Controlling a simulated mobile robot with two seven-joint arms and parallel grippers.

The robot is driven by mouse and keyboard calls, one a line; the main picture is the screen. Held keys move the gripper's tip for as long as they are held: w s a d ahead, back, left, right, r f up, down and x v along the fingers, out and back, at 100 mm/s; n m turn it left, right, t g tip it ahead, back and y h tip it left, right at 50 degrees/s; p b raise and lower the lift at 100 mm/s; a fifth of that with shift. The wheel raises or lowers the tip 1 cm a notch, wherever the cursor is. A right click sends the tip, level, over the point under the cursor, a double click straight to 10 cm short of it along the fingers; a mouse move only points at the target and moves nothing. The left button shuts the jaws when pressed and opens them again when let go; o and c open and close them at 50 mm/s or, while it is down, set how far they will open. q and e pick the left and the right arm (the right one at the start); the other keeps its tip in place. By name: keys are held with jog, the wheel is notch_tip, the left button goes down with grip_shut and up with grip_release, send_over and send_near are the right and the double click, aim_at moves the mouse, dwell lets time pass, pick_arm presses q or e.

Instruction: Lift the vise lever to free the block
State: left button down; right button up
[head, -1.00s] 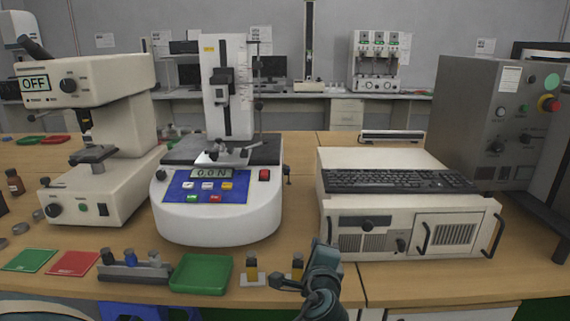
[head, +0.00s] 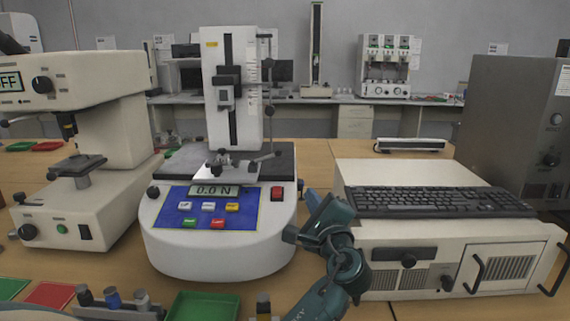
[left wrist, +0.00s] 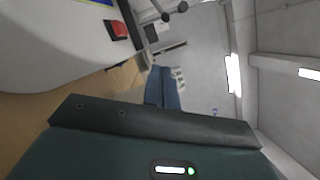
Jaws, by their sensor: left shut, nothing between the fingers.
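The small vise (head: 225,165) stands on the dark plate of the white force tester (head: 220,245) in the head view. A thin lever with dark ball ends (head: 265,157) is at the vise's right side. A pale piece sits at the vise jaws, too small to make out as the block. My left gripper (head: 313,198) is shut and empty, in front and to the right of the tester, apart from the lever. Its blue fingers (left wrist: 163,88) show in the left wrist view, with the tester's edge at upper left. My right gripper is not in view.
A beige computer case (head: 400,235) with a black keyboard (head: 435,202) stands close on the right. A microscope-like tester (head: 95,130) stands on the left. A green tray (head: 203,306) and a bottle rack (head: 118,308) lie at the front. A narrow gap separates tester and case.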

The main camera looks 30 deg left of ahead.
aim_at(266, 157)
pick_arm(q)
jog(key=shift+r, duration=0.1)
jog(key=x, duration=0.4)
jog(key=s+a+x, duration=0.1)
jog(key=x, duration=0.3)
jog(key=r+x, duration=0.1)
jog(key=x, duration=0.3)
jog(key=shift+s+a, duration=0.2)
jog(key=shift+s, duration=0.05)
jog(key=shift+a+r+p, duration=0.25)
jog(key=shift+a+p, duration=0.05)
jog(key=shift+a, duration=0.1)
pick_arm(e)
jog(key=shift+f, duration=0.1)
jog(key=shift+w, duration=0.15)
pick_arm(q)
jog(key=shift+r, duration=0.1)
jog(key=shift+r, duration=0.15)
jog(key=shift+n, duration=0.4)
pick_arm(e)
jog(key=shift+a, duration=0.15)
